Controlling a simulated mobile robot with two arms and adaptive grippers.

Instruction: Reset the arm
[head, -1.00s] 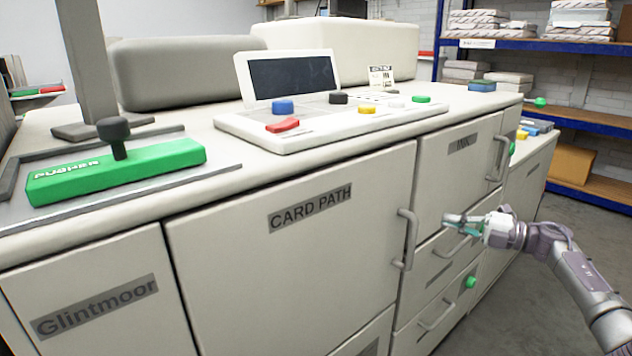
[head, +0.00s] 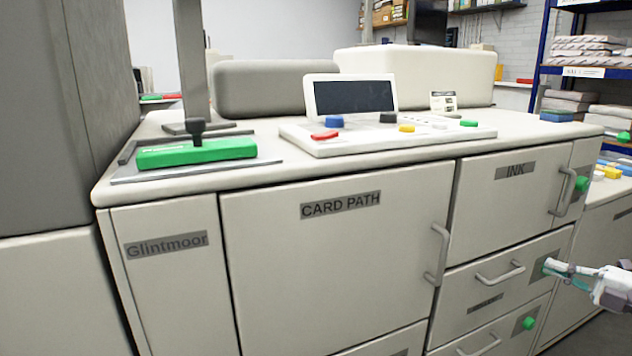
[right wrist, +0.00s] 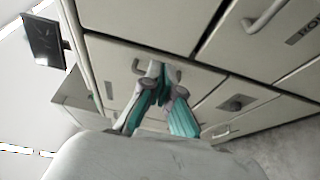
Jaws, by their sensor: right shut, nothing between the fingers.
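My right gripper (head: 566,270) is at the right edge of the head view, in front of the drawers below the INK door (head: 512,190). It is shut and empty. In the right wrist view its fingers (right wrist: 160,80) are together in front of the cabinet fronts, with a drawer handle close behind the fingertips. I cannot tell from the picture whether they touch it. My left gripper is in neither view.
The CARD PATH door (head: 335,265) is closed, with a vertical handle (head: 437,255). A control panel (head: 400,138) with coloured buttons and a green PUSHER block (head: 197,153) are on top. Blue shelving (head: 590,72) stands at the back right.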

